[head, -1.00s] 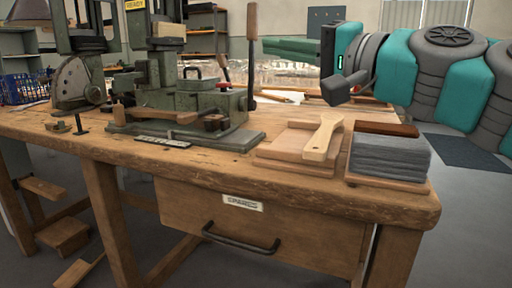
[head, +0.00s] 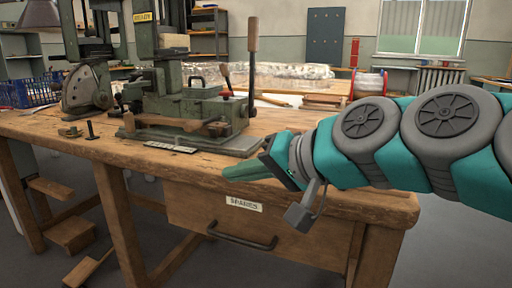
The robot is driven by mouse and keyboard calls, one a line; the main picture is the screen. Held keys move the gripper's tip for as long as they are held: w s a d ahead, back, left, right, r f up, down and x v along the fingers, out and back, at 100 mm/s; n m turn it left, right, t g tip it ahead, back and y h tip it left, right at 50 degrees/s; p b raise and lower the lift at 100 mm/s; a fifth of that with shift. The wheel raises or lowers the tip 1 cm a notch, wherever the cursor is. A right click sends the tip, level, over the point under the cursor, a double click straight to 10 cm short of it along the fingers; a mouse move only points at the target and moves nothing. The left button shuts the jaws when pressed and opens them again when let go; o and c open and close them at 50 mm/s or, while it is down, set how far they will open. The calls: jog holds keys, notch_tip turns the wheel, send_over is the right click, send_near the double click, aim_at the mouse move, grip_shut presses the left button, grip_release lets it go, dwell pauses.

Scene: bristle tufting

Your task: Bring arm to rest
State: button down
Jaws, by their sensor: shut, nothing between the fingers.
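My gripper (head: 246,172) is shut and empty. Its green fingers point left, over the front right part of the wooden workbench (head: 75,133). My teal and grey arm reaches in from the right edge and covers the bench's right end. The wooden boards and the grey stack at that end are hidden behind it.
A drawer with a label (head: 243,204) and a dark handle (head: 242,239) is in the bench front below my gripper. A blue crate (head: 30,90) is at the far left. Grey floor is open at the lower right.

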jog(key=s+d+f+n+g+h+p, duration=0.1)
jog(key=s+d+f+g+h+p, duration=0.2)
jog(key=f, duration=0.7)
jog(key=s+d+f+g+h+p, duration=0.3)
jog(key=s+d+f+g+h, duration=0.3)
jog(key=s+d+f, duration=0.8)
jog(key=s+d+h, duration=0.1)
jog(key=s, duration=0.3)
jog(key=shift+f+g, duration=0.2)
jog(key=shift+g, duration=0.1)
jog(key=shift+a, duration=0.1)
